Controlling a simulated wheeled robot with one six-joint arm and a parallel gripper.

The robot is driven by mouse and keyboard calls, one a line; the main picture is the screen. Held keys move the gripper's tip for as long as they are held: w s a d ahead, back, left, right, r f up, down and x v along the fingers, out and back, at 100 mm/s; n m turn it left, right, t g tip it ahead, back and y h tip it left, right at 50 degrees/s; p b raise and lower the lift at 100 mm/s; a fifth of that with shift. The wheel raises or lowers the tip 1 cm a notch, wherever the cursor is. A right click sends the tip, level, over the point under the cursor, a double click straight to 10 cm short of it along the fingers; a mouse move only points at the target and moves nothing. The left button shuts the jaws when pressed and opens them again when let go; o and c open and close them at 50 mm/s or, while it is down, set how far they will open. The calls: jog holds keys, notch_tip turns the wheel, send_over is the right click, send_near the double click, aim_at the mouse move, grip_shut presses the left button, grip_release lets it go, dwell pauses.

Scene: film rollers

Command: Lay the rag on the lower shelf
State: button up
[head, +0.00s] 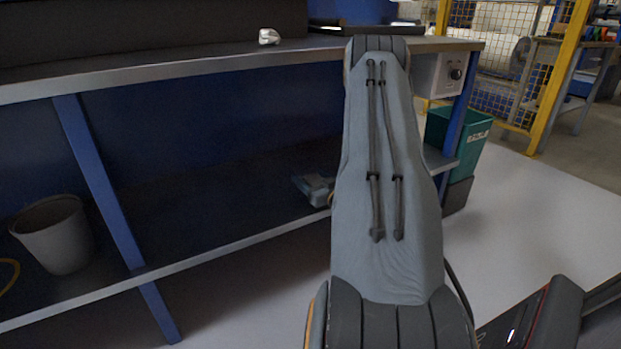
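The lower shelf (215,205) is a dark board with a pale front edge, under the workbench. A small pale blue-grey object (317,188) with dark and orange bits shows over this shelf, just left of my arm and partly hidden by it. I cannot tell whether it is the rag, my wrist or both together. A small whitish, shiny lump (268,37) lies on the bench top; I cannot tell what it is. My raised arm link covers the middle of the view, and my gripper's fingers cannot be made out.
A grey bucket (55,235) stands on the lower shelf at the left, behind a slanting blue leg (100,185). A green bin (470,140) stands past the bench's right end. The shelf between the leg and my arm looks clear.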

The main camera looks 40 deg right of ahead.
jog(key=shift+r, duration=0.2)
jog(key=p+v, duration=0.5)
jog(key=v, duration=0.7)
jog(key=shift+f, duration=0.1)
dwell(0.3)
